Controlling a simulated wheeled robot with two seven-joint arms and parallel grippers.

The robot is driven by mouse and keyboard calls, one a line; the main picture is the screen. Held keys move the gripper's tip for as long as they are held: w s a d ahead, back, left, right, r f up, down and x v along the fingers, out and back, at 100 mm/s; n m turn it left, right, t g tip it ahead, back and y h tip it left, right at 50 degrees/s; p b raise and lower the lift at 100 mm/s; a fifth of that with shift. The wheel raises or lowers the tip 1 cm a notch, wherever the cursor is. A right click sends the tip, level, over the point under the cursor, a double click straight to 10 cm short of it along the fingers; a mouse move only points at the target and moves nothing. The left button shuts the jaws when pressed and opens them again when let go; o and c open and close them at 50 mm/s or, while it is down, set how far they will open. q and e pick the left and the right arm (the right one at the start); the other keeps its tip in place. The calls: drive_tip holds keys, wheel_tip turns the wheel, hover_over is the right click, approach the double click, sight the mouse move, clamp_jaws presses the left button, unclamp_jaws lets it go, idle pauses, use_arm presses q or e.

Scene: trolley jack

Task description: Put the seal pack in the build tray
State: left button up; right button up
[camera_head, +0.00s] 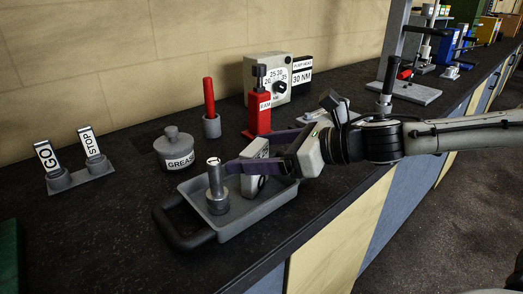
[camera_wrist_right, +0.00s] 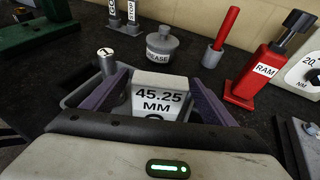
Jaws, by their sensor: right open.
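The seal pack (camera_head: 255,158) is a pale block marked "45.25 MM", which reads clearly in the right wrist view (camera_wrist_right: 160,97). It stands in the grey build tray (camera_head: 262,213), toward its back right part; whether it rests on the floor of the tray is hidden. My right gripper (camera_head: 237,150) is open, with its purple fingers on either side of the pack. A grey cylinder (camera_head: 216,188) marked "1" stands in the tray to the left of the pack. My left gripper is not in view.
A grease pot (camera_head: 175,150) stands behind the tray, with a red rod in a grey cup (camera_head: 210,110) and a red RAM unit (camera_head: 260,112) farther back. GO and STOP switches (camera_head: 75,165) are at left. The bench's front edge is close to the tray.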

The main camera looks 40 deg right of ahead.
drive_tip(key=shift+r, duration=0.25)
drive_tip(key=shift+s+d+r+b, duration=0.15)
drive_tip(key=shift+s+d+b, duration=0.15)
drive_tip(key=shift+s, duration=0.2)
use_arm(q)
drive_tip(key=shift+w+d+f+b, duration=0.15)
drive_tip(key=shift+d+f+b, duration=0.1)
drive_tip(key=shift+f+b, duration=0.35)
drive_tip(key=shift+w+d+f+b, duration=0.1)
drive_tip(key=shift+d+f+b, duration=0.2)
drive_tip(key=shift+b, duration=0.5)
use_arm(e)
drive_tip(key=v, duration=1)
drive_tip(key=shift+s, duration=0.4)
